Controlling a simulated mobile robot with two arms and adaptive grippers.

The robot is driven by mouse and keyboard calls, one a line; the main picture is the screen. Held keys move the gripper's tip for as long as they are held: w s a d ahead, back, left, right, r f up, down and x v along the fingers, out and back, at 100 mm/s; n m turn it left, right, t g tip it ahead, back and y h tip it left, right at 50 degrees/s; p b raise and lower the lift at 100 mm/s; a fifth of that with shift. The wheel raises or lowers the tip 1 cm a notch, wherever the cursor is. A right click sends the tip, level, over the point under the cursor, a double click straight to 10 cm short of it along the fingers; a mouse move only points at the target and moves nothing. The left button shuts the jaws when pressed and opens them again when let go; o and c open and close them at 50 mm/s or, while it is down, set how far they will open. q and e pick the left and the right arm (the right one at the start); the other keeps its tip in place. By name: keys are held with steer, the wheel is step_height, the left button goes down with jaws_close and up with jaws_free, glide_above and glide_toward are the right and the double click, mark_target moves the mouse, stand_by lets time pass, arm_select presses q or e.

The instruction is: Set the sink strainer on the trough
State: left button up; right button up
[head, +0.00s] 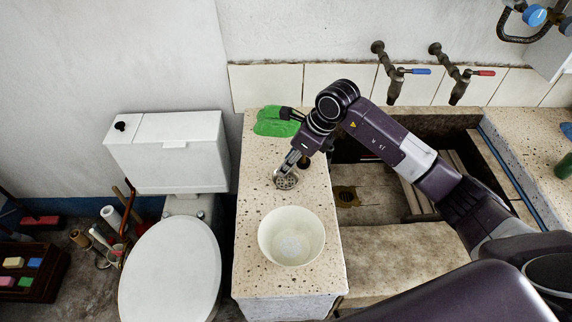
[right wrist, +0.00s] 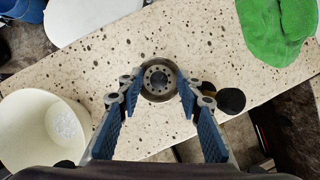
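The sink strainer (head: 286,181) is a small round metal disc with holes, lying flat on the speckled stone counter beside the trough (head: 395,205). My right gripper (head: 291,172) points down at it from above. In the right wrist view the strainer (right wrist: 158,79) sits between the two blue-padded fingertips (right wrist: 159,84), which are spread about its width apart. The fingers look open, and I cannot tell whether they touch its rim. My arm hides part of the trough. My left gripper is not in view.
A white bowl (head: 291,236) stands on the counter in front of the strainer. A green cloth (head: 275,122) lies behind it. Two taps (head: 396,84) reach over the trough, which has a drain (head: 346,196) inside. A toilet (head: 170,270) stands left of the counter.

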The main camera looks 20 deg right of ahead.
steer(key=b+v, duration=0.1)
steer(key=v, duration=0.9)
steer(key=shift+s+r, duration=0.1)
